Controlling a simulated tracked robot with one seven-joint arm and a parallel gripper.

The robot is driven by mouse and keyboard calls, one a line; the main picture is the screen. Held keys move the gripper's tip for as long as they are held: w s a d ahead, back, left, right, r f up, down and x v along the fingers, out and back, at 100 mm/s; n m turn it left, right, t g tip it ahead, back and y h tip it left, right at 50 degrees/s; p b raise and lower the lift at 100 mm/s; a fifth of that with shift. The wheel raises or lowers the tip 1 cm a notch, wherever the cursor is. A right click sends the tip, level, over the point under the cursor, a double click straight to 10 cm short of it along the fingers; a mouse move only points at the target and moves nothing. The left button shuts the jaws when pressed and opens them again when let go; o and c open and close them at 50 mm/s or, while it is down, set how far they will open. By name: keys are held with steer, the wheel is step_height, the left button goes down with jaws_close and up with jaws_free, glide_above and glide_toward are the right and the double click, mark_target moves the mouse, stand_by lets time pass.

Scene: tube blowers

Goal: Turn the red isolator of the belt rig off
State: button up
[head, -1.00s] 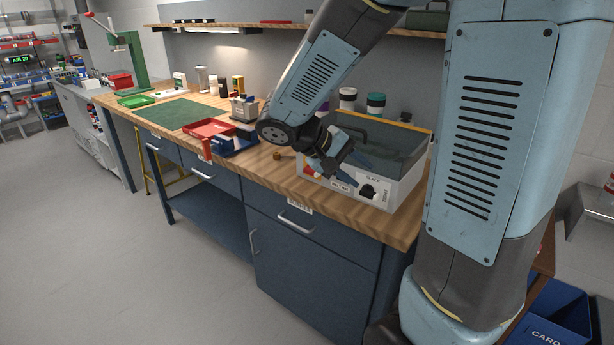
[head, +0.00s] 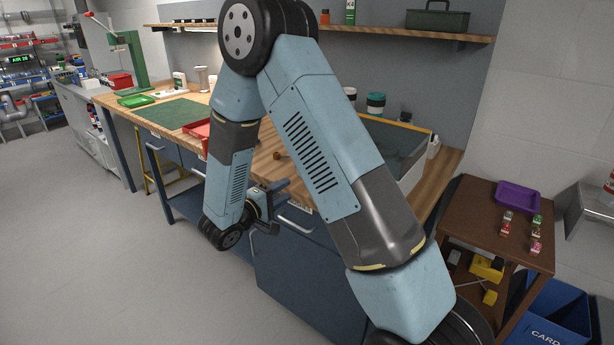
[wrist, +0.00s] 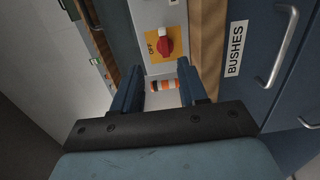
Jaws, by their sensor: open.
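The belt rig (head: 411,176) is a light grey, open-topped box on the bench; my arm hides its front panel in the head view. In the wrist view its pale panel (wrist: 150,14) carries the red isolator (wrist: 164,45), a round red knob with a pale mark at its top, on a yellow plate (wrist: 151,42). The plate's lettering is too small to read surely. My gripper (head: 282,206) is in front of the bench drawers. In the wrist view my gripper (wrist: 157,80) is open, its fingers pointing toward the panel just below the isolator, apart from the knob.
An orange, black and white banded thing (wrist: 163,86) shows between the fingers. A drawer labelled BUSHES with a metal handle (wrist: 281,48) is at right. In the head view a brown side table (head: 500,230) stands right of the bench; floor at left is clear.

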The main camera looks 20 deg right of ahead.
steer(key=shift+t, duration=0.3)
steer(key=x, duration=0.9)
steer(key=f+x, duration=0.1)
steer(key=x, duration=0.3)
steer(key=shift+w+a+f, duration=0.1)
steer(key=shift+w+a, duration=0.05)
steer(key=shift+w, duration=0.3)
